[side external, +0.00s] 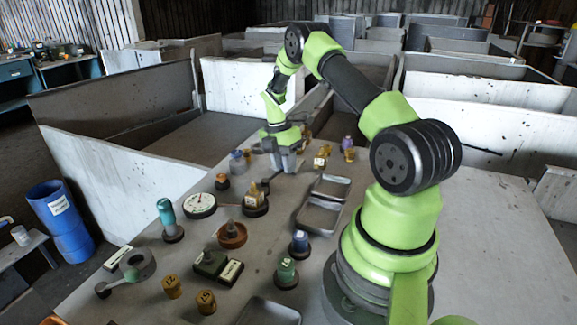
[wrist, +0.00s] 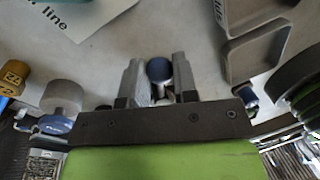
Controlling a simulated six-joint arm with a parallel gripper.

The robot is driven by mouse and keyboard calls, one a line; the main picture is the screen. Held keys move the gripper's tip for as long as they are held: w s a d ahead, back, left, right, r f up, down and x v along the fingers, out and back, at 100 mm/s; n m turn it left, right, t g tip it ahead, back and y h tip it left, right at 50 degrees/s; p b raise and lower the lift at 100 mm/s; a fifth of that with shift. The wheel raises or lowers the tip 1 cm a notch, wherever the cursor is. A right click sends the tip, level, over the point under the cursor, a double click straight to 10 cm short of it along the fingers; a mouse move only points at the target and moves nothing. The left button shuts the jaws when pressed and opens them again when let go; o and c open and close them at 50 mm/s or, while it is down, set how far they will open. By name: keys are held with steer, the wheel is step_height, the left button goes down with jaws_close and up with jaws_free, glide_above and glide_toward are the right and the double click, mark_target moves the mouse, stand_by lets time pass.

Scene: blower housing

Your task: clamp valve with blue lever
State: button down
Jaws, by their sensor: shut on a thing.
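The valve with blue lever (wrist: 159,69) is between the two fingers of my gripper (wrist: 158,85) in the wrist view. Only a rounded dark blue part of it shows clearly; the fingers and gripper body hide the rest. My gripper is shut on it. In the side view my gripper (side external: 285,167) points down, low over the far part of the table, and the held piece cannot be made out there.
Two metal trays (side external: 318,214) lie to the near right of my gripper. A bluish-grey part (side external: 237,157) stands to its left and yellow pieces (side external: 321,158) to its right. A dial gauge (side external: 200,205) and several parts fill the near left. The right tabletop is clear.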

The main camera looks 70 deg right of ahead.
steer(key=shift+w+d+n+h, duration=0.15)
steer(key=shift+w+n, duration=0.4)
steer(key=shift+n, duration=0.35)
steer(key=shift+w+d+n+h, duration=0.15)
steer(key=shift+w+n, duration=0.35)
steer(key=shift+n, duration=0.4)
steer(key=c, duration=0.9)
jaws_free()
steer(key=shift+a, duration=0.1)
step_height(320, 180, up, 10)
steer(key=w, duration=0.2)
steer(key=shift+f, duration=0.1)
